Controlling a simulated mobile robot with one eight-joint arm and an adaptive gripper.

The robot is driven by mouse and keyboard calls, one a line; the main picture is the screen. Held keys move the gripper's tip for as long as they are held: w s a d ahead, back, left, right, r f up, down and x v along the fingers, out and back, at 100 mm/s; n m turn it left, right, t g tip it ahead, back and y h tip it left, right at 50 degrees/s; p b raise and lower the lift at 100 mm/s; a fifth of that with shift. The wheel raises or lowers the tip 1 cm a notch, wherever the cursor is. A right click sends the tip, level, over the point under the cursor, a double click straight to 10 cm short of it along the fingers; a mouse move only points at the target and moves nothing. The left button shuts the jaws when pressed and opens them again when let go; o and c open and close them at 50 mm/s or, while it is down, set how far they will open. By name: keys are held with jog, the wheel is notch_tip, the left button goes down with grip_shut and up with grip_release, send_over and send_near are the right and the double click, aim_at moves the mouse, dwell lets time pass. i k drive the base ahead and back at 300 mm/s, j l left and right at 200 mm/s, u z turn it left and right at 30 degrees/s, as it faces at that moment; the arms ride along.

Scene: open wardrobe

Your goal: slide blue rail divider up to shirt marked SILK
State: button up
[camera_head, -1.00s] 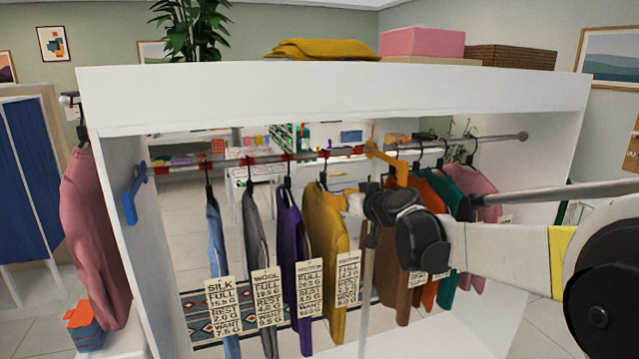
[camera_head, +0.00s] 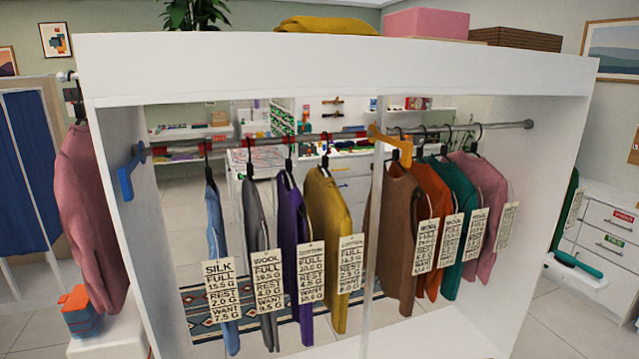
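The blue rail divider (camera_head: 127,174) is at the far left end of the hanging rail (camera_head: 240,143), beside the wardrobe's left wall. The shirt marked SILK (camera_head: 214,215) is light blue and hangs first on the left, with its tag (camera_head: 222,292) facing me. A clear stretch of rail lies between the divider and this shirt's hanger. My gripper is not in view.
Grey (camera_head: 256,230), purple (camera_head: 291,230) and mustard (camera_head: 325,235) shirts hang right of the SILK shirt. The white wardrobe (camera_head: 330,62) frames the rail. A thin upright post (camera_head: 373,240) stands mid-opening.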

aim_at(124, 173)
jog(key=u, duration=1.4)
